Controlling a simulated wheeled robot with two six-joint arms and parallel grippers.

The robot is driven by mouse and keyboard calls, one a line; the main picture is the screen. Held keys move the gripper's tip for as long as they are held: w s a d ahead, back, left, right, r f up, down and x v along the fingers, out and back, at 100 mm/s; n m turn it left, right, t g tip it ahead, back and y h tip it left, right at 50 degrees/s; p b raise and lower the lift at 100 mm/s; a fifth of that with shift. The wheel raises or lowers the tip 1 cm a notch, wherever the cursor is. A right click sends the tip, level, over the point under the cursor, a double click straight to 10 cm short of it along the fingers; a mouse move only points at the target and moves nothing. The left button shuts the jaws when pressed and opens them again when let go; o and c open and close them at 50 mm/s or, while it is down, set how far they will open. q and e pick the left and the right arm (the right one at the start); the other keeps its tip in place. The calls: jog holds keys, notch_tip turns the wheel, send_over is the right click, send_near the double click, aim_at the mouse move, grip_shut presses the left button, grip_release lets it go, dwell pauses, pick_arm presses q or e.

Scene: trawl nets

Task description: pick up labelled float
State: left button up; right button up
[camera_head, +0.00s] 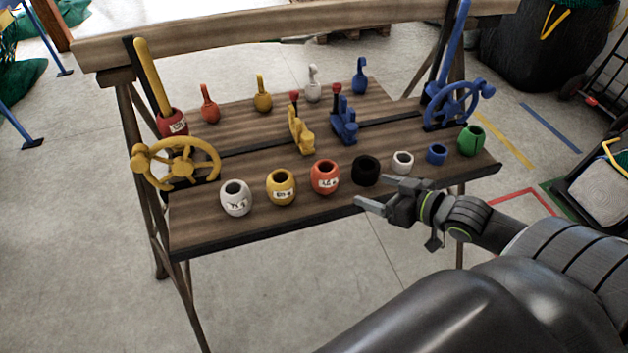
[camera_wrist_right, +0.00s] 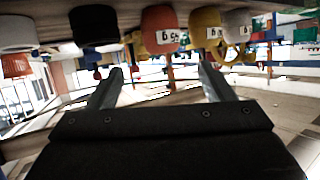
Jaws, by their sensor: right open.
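Three labelled floats stand in the front row on the wooden bench: a white one (camera_head: 236,198), a yellow one (camera_head: 281,187) and an orange-red one (camera_head: 325,177). In the right wrist view the orange-red float (camera_wrist_right: 160,28) is at the top between the fingers, with the yellow (camera_wrist_right: 206,30) and white (camera_wrist_right: 237,24) ones to its right. Another red labelled piece (camera_head: 172,122) sits at the yellow lever's foot. My right gripper (camera_head: 374,191) is open and empty at the bench's front edge, right of the orange-red float and apart from it. My left gripper is not in view.
An unlabelled black float (camera_head: 366,171), a small white ring (camera_head: 402,162), a blue ring (camera_head: 437,154) and a green one (camera_head: 471,141) continue the row. A yellow handwheel (camera_head: 178,162) and a blue one (camera_head: 458,104) flank the bench. Small levers stand behind. Floor in front is clear.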

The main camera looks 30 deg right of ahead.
aim_at(337, 178)
jog(key=b+x, duration=0.2)
jog(key=x, duration=0.9)
jog(key=shift+w+d+f+b, duration=0.1)
jog(key=shift+w+f+b, duration=0.1)
jog(key=shift+b, duration=0.2)
jog(key=shift+f+x, duration=0.2)
jog(key=shift+x, duration=2.55)
jog(key=shift+s, duration=0.15)
jog(key=c, duration=0.8)
